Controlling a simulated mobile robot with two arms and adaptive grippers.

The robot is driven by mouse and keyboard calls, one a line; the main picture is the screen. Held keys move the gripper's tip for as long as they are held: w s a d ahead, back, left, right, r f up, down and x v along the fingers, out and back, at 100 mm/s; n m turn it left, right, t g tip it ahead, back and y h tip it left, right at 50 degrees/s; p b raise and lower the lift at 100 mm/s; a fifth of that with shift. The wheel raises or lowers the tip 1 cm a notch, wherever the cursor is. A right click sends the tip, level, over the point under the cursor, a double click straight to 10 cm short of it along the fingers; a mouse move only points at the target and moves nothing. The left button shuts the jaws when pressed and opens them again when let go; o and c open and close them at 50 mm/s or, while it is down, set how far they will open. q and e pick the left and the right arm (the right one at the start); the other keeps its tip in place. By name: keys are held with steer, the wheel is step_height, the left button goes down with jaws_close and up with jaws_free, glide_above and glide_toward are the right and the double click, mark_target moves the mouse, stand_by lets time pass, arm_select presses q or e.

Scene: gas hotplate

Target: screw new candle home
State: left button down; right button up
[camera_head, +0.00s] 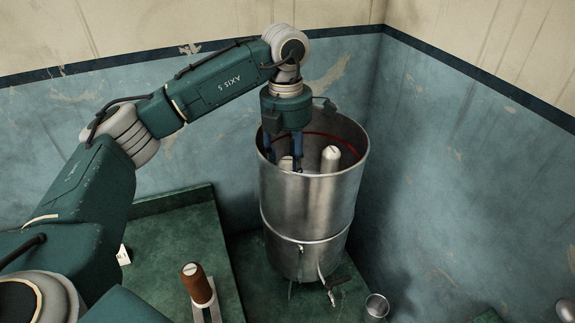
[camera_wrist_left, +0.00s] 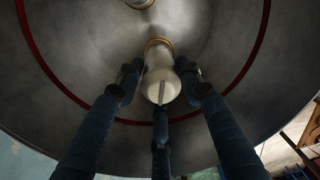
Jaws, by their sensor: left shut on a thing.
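A tall steel vessel (camera_head: 305,215) stands open at the top. My left gripper (camera_head: 285,160) reaches down inside it from above. In the left wrist view, its blue fingers (camera_wrist_left: 160,90) are closed around a white candle (camera_wrist_left: 161,88) with a slotted end and a brass-coloured collar at its far end. In the head view this candle (camera_head: 286,163) is partly hidden by the fingers. A second white candle (camera_head: 330,158) stands upright to the right, apart from the fingers. Whether the held candle is fully seated is hidden. My right gripper is not in view.
A brown candle (camera_head: 193,283) stands in a holder on the green surface (camera_head: 165,245) at left. A tap (camera_head: 328,289) juts from the vessel's lower front, with a small metal cup (camera_head: 376,307) nearby. The vessel's rim surrounds my gripper. Walls stand close behind and right.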

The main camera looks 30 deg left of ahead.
arm_select(q)
steer(key=shift+m, duration=1.2)
steer(key=m, duration=0.5)
steer(key=c, duration=1)
jaws_free()
steer(key=shift+c, duration=0.2)
step_height(320, 180, up, 12)
steer(key=p, duration=0.8)
